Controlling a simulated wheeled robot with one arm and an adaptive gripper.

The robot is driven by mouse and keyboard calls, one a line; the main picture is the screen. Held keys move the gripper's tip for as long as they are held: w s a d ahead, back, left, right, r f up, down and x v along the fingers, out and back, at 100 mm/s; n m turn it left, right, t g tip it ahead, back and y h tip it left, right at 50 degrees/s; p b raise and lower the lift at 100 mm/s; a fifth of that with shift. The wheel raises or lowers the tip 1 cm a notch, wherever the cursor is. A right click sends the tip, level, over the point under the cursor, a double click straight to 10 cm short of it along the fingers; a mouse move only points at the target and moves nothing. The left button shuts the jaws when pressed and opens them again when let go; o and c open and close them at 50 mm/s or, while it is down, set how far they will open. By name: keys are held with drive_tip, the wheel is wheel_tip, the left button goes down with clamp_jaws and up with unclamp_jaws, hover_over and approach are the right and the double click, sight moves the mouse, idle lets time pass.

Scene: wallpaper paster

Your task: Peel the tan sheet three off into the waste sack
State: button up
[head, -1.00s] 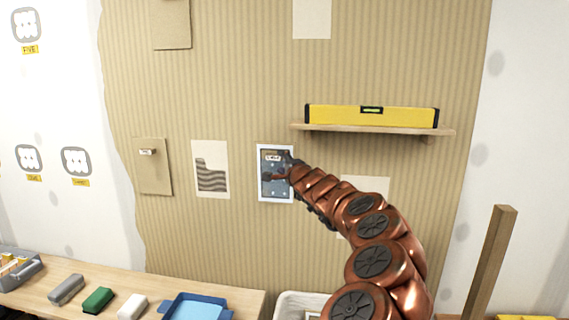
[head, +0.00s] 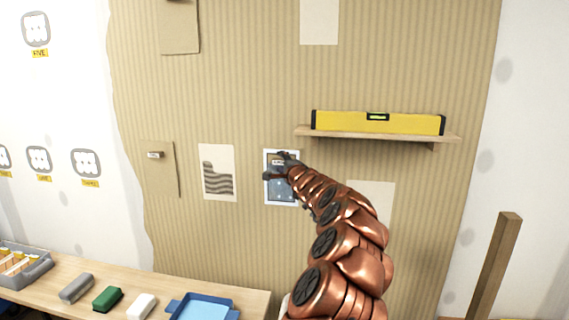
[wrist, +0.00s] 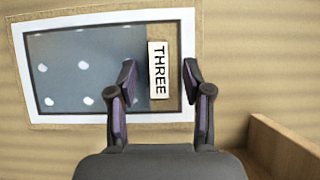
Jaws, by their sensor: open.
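A tag reading THREE (wrist: 158,70) sits on a narrow tan strip (wrist: 175,90) at one end of a blue panel with white dots (wrist: 70,65), inside a white border. In the head view, this white-bordered panel (head: 283,195) is on the corrugated tan wall, partly covered by my gripper. My gripper (wrist: 159,72) is open, its fingers on either side of the tag. I cannot tell whether they touch it. A pale rim (head: 285,304), perhaps of the waste sack, barely shows behind my arm at the bottom.
A wooden shelf (head: 385,135) with a yellow level (head: 350,121) juts out above right. A tan flap (head: 160,172) with a tag hangs at left. A bench (head: 250,296) below holds a blue tray (head: 180,306) and several blocks. A wooden post (head: 497,262) stands at right.

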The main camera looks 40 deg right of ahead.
drive_tip(key=shift+w, duration=0.1)
clamp_jaws()
idle(0.5)
